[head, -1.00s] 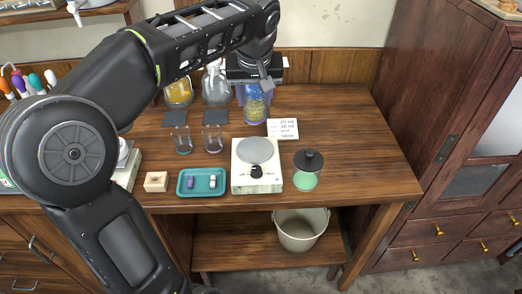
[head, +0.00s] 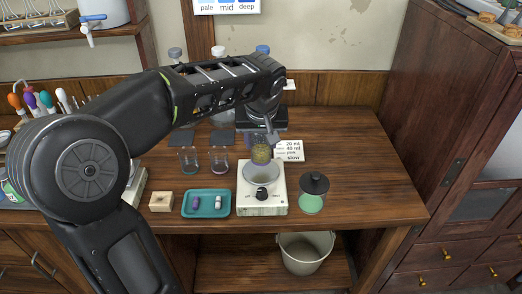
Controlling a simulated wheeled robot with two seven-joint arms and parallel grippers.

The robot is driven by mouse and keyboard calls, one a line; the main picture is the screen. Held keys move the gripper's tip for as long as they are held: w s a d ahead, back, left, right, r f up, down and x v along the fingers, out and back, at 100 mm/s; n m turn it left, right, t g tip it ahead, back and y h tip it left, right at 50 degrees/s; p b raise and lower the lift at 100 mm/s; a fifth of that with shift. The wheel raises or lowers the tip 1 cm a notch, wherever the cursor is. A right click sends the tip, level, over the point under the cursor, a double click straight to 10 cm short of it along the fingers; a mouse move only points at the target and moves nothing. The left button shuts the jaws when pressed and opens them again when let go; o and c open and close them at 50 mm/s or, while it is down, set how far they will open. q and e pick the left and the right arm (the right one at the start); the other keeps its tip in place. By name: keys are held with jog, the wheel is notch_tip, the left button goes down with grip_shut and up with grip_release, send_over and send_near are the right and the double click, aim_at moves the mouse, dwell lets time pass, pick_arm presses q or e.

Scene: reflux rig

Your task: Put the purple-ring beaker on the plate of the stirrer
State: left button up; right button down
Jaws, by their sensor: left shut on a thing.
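My left gripper (head: 270,137) is shut on a small glass beaker (head: 261,155) with grainy yellowish contents. I take it for the purple-ring beaker, though its ring is hard to make out now. The stirrer (head: 262,205) is a pale box with a round grey plate (head: 262,176) on top and a black knob in front. The beaker appears upright at the back part of the plate. I cannot tell whether it touches the plate or hangs just above it. My right gripper is not in view.
A teal tray (head: 206,212) and a wooden block (head: 161,202) lie in front. A black-topped green jar (head: 313,195) stands right. A white note card (head: 289,150) is behind. The table's right side is clear.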

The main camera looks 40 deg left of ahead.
aim_at(261, 150)
pick_arm(q)
jog(key=shift+f, duration=1.7)
jog(key=shift+f, duration=0.2)
jog(key=o, duration=1.5)
jog(key=shift+r, duration=0.1)
jog(key=shift+c, duration=0.2)
jog(key=shift+r, duration=0.1)
jog(key=shift+r, duration=0.15)
jog(key=v, duration=1.1)
jog(key=shift+s+r, duration=0.15)
jog(key=shift+r, duration=0.25)
jog(key=shift+d, duration=0.1)
